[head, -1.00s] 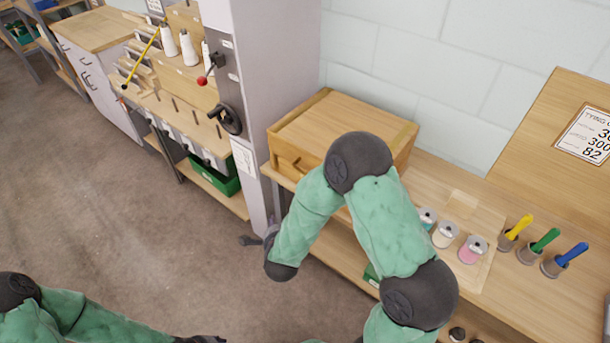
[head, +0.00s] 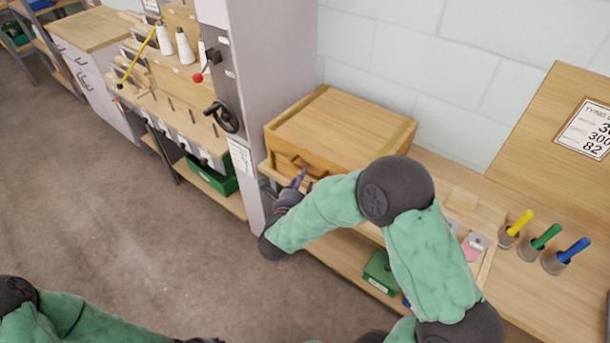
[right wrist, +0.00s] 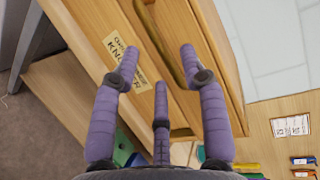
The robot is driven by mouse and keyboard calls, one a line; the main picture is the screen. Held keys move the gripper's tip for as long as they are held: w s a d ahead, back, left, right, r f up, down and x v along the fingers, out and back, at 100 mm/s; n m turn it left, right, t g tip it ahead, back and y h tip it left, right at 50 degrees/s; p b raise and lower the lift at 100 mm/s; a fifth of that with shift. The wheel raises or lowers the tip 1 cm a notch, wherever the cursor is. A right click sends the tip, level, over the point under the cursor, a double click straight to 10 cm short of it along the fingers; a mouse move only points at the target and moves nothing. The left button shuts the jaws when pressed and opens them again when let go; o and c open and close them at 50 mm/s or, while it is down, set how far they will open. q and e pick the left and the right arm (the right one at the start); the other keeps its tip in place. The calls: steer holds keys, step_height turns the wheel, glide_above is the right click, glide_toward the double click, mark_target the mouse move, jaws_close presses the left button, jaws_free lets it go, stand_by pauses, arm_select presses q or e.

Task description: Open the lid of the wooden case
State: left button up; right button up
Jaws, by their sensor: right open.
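The wooden case (head: 345,125) sits shut on the bench against the wall, with its lid down. A handle shows on its front face (head: 290,160). My right gripper (head: 302,180) is open and empty just in front of that face, near the handle. In the right wrist view the purple fingers (right wrist: 160,75) are spread before the case front (right wrist: 115,45), which carries a printed label (right wrist: 123,60). I cannot tell whether any finger touches the case. My left arm shows at the lower left of the head view, but its fingers cannot be made out.
A grey post (head: 265,60) stands close to the left of the case. Right of it are spools (head: 474,245) and cups with yellow, green and blue handles (head: 540,240). A green box (head: 380,272) sits on the shelf below. Floor at left is clear.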

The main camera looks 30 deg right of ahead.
steer(key=shift+b+x, duration=0.45)
steer(key=shift+x, duration=1.95)
jaws_close()
